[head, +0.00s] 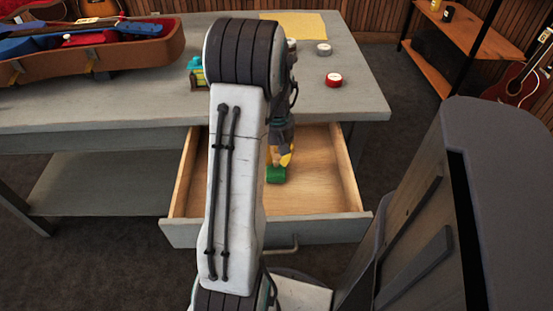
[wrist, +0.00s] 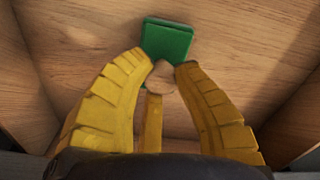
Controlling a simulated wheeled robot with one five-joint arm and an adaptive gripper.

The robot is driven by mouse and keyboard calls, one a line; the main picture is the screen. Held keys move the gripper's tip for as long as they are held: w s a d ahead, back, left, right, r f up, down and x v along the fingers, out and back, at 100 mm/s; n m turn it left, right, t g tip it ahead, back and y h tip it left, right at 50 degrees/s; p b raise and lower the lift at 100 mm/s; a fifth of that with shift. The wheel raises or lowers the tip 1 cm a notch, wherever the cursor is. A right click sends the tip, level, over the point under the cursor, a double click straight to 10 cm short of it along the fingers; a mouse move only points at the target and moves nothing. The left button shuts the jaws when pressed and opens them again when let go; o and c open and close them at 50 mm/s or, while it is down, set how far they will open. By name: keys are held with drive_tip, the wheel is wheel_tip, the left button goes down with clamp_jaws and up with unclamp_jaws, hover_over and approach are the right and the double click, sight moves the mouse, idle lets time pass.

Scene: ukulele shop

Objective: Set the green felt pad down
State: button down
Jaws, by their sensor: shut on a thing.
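The green felt pad (head: 276,175) is at my gripper's fingertips, over the floor of the open drawer (head: 320,180). In the wrist view the green felt pad (wrist: 167,38) shows as a green block with a pale, rounded knob (wrist: 160,76) at its near end. My gripper (head: 287,159) points down into the drawer, and its yellow fingers are closed around the knob, as the wrist view of my gripper (wrist: 160,82) shows. The pad is low and close to the drawer floor; I cannot tell whether it touches. My arm hides the drawer's left middle part.
The grey workbench (head: 120,108) stands behind the drawer. The drawer floor right of the pad is bare.

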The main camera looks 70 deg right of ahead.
sight(276, 157)
drive_tip(key=shift+f, duration=0.25)
drive_tip(key=shift+f, duration=0.15)
drive_tip(key=c, duration=1.1)
unclamp_jaws()
wheel_tip(276, 157, up, 12)
drive_tip(key=p, duration=0.3)
drive_tip(key=shift+w, duration=0.1)
